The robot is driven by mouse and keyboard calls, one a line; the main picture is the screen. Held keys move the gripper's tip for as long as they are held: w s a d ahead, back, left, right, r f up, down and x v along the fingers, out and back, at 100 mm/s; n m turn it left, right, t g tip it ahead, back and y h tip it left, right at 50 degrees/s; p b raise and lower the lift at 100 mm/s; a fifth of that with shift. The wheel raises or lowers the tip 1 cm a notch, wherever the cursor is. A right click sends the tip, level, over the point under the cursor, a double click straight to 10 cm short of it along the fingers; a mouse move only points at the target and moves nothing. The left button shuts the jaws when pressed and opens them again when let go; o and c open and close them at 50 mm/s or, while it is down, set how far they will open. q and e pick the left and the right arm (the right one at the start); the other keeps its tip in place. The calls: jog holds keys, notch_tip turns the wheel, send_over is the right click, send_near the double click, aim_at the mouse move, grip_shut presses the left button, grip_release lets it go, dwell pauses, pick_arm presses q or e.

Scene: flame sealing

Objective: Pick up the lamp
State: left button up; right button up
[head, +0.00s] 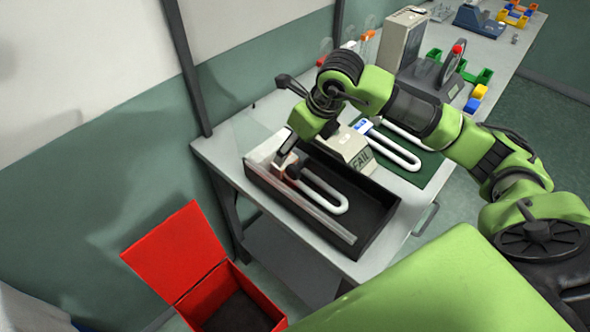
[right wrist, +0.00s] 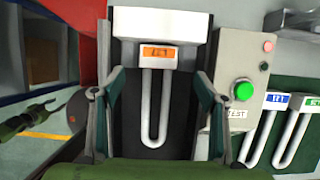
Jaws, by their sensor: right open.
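A white U-shaped lamp (head: 325,194) lies in the black tray (head: 376,229) on the table. In the right wrist view the lamp (right wrist: 154,115) shows an orange label on its base, and its tube points toward the bottom of the picture. My right gripper (head: 287,166) is over the base end of the lamp. In the right wrist view its open fingers (right wrist: 152,88) stand on either side of the lamp, with gaps between them and the tube. A small green and dark part at the left of that view may be my left arm; its jaws are unclear.
A test box (head: 352,149) reading FAIL stands beside the tray; its green button (right wrist: 243,91) shows in the wrist view. Other lamps (head: 395,150) lie on a green mat. A red open bin (head: 205,290) stands below the table edge. Machines and coloured bins stand farther back.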

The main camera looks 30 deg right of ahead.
jog(key=shift+x, duration=0.8)
jog(key=p+x, duration=0.2)
jog(key=x, duration=0.3)
jog(key=shift+s+a+p, duration=0.1)
jog(key=shift+a+p, duration=0.05)
jog(key=shift+p, duration=0.2)
jog(key=shift+f, duration=0.2)
jog(key=c, duration=1.3)
